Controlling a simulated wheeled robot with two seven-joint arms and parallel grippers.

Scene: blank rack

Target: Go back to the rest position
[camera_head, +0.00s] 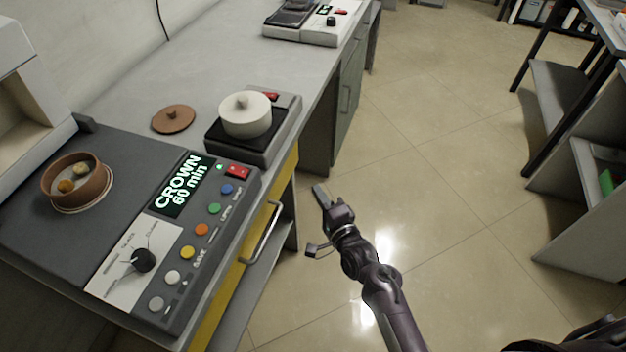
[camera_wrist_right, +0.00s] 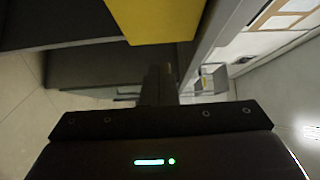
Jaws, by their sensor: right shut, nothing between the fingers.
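My right gripper (camera_head: 320,192) is in the head view, out over the floor to the right of the counter, just beyond the metal drawer handle (camera_head: 262,232). It is shut and empty, apart from the handle and the counter. In the right wrist view, the dark gripper (camera_wrist_right: 158,82) points ahead, with the yellow drawer front (camera_wrist_right: 155,18) above it. My left gripper is not in view.
A control unit (camera_head: 225,180) reading "CROWN 60 min" stands on the counter, with a brown bowl (camera_head: 103,190) holding small pieces. A brown lid (camera_head: 173,119) lies near a hotplate with a white lidded pot (camera_head: 245,117). Open floor (camera_head: 450,170) lies right; shelves stand beyond.

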